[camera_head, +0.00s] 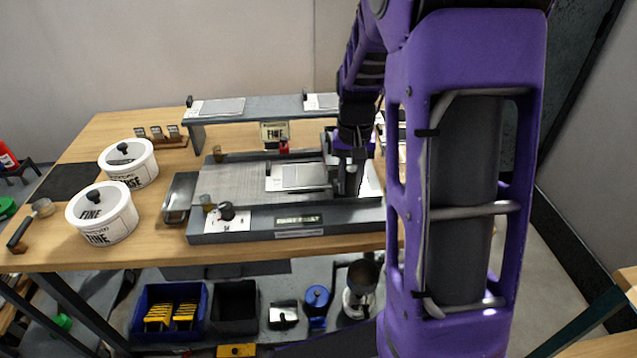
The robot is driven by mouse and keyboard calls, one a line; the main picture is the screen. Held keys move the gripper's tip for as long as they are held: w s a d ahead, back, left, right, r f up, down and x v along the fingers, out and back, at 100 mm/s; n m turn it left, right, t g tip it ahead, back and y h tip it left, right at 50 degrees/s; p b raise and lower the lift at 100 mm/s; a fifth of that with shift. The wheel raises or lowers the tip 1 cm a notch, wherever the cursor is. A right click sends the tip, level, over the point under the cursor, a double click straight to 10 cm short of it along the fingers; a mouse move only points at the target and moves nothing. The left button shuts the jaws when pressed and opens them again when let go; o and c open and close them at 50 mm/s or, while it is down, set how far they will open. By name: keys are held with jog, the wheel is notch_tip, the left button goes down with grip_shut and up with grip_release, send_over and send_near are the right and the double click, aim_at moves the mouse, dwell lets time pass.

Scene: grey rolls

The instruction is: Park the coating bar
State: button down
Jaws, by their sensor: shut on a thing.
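A light card (303,177) lies on the right part of the bed. My gripper (350,178) points down over the bed's right part, beside the card. It is shut on a dark upright part, largely hidden by the fingers; I cannot tell whether this is the coating bar. A raised grey shelf (262,106) behind the bed carries pale plates. My arm hides the machine's right end.
Two white tubs (102,229) (129,174) stand at the left, the front one marked FINE. A metal tray (180,197) sits left of the machine. A FINE sign (274,132) is under the shelf. Bins, including a blue bin (139,316), are below the bench.

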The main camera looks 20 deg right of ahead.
jog(key=shift+s+d, duration=0.15)
jog(key=shift+d, duration=0.65)
jog(key=shift+s+d, duration=0.1)
jog(key=shift+d, duration=0.65)
jog(key=c, duration=0.7)
grip_release()
jog(key=shift+d, duration=0.1)
jog(key=shift+r, duration=0.2)
notch_tip(320, 180, up, 17)
jog(key=p, duration=0.2)
jog(key=shift+p, duration=0.35)
